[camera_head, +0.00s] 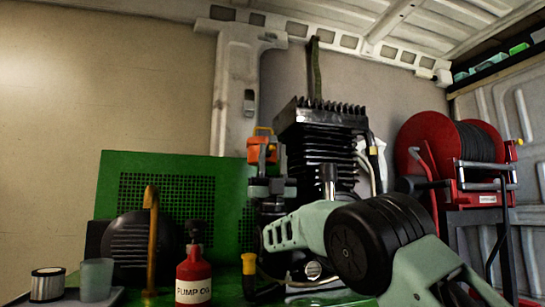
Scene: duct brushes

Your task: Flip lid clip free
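No lid clip can be made out clearly in this view. My grey-green arm reaches in from the lower right, and its slotted pale-green part points left, in front of the black finned compressor (322,125). The fingertips of my gripper cannot be made out, nor whether they hold anything. An orange-and-black fitting (262,152) with a yellow loop on top stands just left of the compressor, above and left of that slotted part. My arm hides the compressor's lower part.
A red bottle marked PUMP OIL (193,279), a translucent cup (96,280) and a small filter canister (47,284) stand at the lower left. A green perforated panel (135,170) rises behind them. A red hose reel (424,135) stands at the right. Open space lies above the panel.

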